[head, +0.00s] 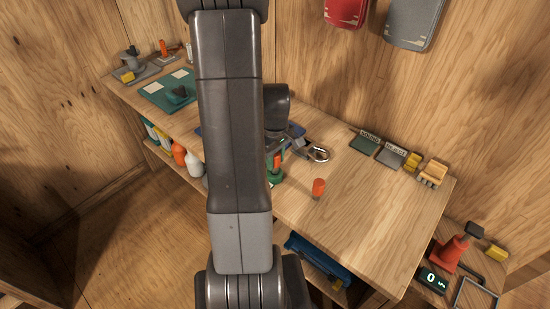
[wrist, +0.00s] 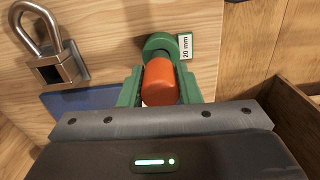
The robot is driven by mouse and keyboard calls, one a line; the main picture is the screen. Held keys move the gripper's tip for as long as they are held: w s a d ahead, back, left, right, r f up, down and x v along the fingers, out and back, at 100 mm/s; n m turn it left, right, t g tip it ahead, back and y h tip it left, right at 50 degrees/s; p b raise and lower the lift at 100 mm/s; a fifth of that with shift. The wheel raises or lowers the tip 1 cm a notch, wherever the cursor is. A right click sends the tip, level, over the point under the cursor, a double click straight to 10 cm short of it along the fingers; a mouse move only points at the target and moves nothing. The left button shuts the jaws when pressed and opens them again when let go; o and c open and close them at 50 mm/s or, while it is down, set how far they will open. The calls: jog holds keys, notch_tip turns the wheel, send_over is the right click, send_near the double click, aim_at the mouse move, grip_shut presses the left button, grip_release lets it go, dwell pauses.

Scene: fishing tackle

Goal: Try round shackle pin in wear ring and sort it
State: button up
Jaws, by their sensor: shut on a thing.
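My gripper (wrist: 160,72) is shut on an orange round pin (wrist: 160,84), held between its two green fingers. The green wear ring (wrist: 158,43), with a "20 mm" tag, lies right beyond the pin in the wrist view. The pin overlaps the ring's lower edge there; I cannot tell whether its end is inside. In the head view the pin (head: 277,161) shows small beside my arm, which hides most of the gripper. A green tray (head: 364,143) labelled "SOUND" and a grey tray (head: 390,157), its label apparently "REJECT", lie on the bench's right part.
A second orange cylinder (head: 319,187) stands on the bench. Yellow items (head: 432,172) stand at the right end. The bench's right front (head: 375,220) is clear.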

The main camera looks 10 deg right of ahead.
jog(key=shift+f+b, duration=0.25)
jog(key=shift+b, duration=0.05)
dwell(0.6)
jog(key=shift+s+a+r, duration=0.1)
jog(key=shift+r, duration=0.15)
dwell(0.7)
jog(key=shift+f, duration=0.25)
dwell(1.0)
jog(key=shift+r, duration=0.15)
dwell(1.2)
jog(key=shift+r+p, duration=2.5)
jog(key=shift+r, duration=1)
jog(key=shift+s+f, duration=0.1)
